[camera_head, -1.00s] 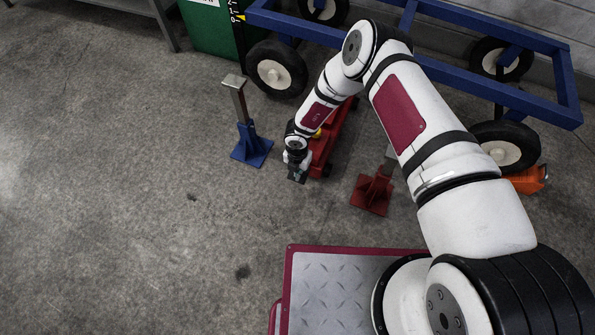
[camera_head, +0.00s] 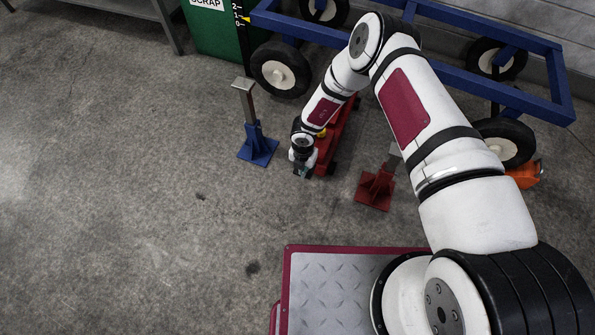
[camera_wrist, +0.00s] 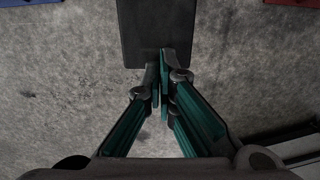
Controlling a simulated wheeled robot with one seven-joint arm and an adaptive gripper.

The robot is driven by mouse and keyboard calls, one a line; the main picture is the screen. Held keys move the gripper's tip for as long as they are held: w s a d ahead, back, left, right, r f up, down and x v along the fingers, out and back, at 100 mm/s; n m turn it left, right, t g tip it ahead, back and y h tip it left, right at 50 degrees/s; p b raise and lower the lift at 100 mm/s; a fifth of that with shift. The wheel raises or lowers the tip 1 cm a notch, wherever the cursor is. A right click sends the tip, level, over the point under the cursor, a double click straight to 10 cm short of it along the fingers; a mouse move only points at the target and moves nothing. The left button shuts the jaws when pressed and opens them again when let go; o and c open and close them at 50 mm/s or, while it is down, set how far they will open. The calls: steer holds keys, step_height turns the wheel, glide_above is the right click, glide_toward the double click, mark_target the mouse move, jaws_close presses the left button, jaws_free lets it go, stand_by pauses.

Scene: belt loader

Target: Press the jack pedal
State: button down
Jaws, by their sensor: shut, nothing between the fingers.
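The red jack (camera_head: 341,135) is on the floor between the stands, partly hidden behind my arm in the head view. In the wrist view a dark flat rectangular plate (camera_wrist: 158,28), which looks like the jack pedal, is at the top centre. My gripper (camera_wrist: 161,68) is shut and empty, with its teal-lined fingers together. Its fingertips overlap the plate's lower edge in that view; I cannot tell whether they touch it. In the head view my gripper (camera_head: 301,173) points down at the near end of the jack, and the pedal cannot be made out.
A blue stand (camera_head: 256,145) is left of the jack and a red stand (camera_head: 376,188) is to its right. A blue wheeled frame (camera_head: 460,78) is behind. An orange object (camera_head: 525,174) lies at right. The floor (camera_head: 120,220) at left is clear.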

steer(key=s+a+r+p, duration=0.1)
steer(key=s+r+p, duration=0.2)
steer(key=r, duration=0.5)
steer(key=shift+s+a+r, duration=0.15)
steer(key=shift+s+r, duration=0.1)
steer(key=shift+r, duration=0.15)
stand_by(1.0)
